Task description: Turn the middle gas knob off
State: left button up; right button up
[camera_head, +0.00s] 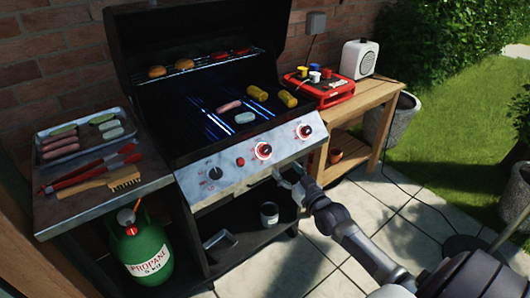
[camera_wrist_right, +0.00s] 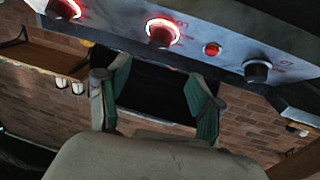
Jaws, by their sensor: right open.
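The grill's sloping metal front panel (camera_head: 250,170) carries three black knobs. The middle knob (camera_head: 263,151) has a lit red ring, as does the right knob (camera_head: 304,132). The left knob (camera_head: 215,173) is unlit. In the right wrist view the picture is rolled over, and the middle knob (camera_wrist_right: 161,32) glows red beyond the fingers. My right gripper (camera_head: 285,176) is open and empty, just in front of and below the panel, between the middle and right knobs. Its two green-padded fingers (camera_wrist_right: 155,92) stand apart, touching no knob. My left gripper is out of view.
A small red button (camera_head: 240,161) sits left of the middle knob. The raised lid (camera_head: 200,30) stands behind the grate with food. A side shelf (camera_head: 90,195) holds a tray and tools above a green propane tank (camera_head: 145,250). A wooden table (camera_head: 365,105) stands right.

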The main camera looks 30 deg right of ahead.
aim_at(268, 151)
jog(key=w, duration=0.7)
jog(key=w+b, duration=0.1)
jog(key=w, duration=0.3)
jog(key=shift+d+f, duration=0.15)
jog(key=shift+d, duration=0.2)
